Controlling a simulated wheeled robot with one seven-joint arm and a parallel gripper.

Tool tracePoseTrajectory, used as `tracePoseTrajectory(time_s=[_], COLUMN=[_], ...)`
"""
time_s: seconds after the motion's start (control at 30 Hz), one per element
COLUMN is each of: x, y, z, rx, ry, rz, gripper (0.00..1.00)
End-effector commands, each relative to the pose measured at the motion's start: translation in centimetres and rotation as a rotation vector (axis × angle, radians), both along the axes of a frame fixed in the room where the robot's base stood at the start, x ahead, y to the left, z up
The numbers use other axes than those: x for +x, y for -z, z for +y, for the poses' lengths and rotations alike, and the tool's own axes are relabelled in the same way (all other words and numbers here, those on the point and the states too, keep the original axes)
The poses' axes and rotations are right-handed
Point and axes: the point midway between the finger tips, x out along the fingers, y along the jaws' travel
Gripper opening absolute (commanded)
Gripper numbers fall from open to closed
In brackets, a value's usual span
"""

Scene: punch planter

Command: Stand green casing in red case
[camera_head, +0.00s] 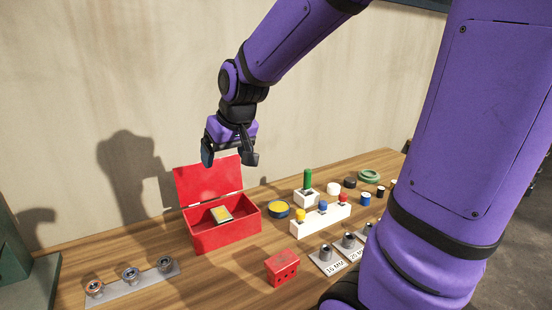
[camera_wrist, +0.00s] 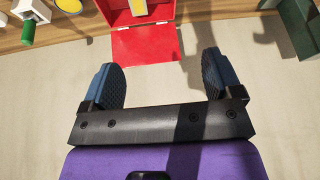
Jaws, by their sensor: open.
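The green casing (camera_head: 308,179) is a green cylinder upright in a white block (camera_head: 306,198) to the right of the red case. It also shows at the upper left of the wrist view (camera_wrist: 28,32). The red case (camera_head: 222,234) stands on the bench with its lid (camera_head: 208,182) raised at the back. A yellow-topped piece (camera_head: 221,214) lies inside it. My gripper (camera_head: 230,160) is open and empty, above the case's raised lid. In the wrist view its two blue pads (camera_wrist: 162,78) are wide apart, with the red lid beyond them.
A white rack (camera_head: 321,221) holds yellow, blue and red pieces. A yellow-topped round tin (camera_head: 279,209) sits between case and rack. A small red block (camera_head: 282,268) and a metal strip with fittings (camera_head: 131,283) are nearer the front. The wall stands close behind the bench.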

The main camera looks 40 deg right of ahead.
Motion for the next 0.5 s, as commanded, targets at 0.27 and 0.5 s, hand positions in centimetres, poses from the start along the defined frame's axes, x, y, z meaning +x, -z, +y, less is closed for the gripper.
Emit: tracePoseTrajectory(time_s=[0.27, 0.5], x=[-8.9, -15.7], y=[-4.3, -5.6], z=[1.5, 2.0], rx=[-0.017, -0.041], ry=[-0.040, -0.059], rz=[-0.022, -0.030], gripper=[0.85, 0.85])
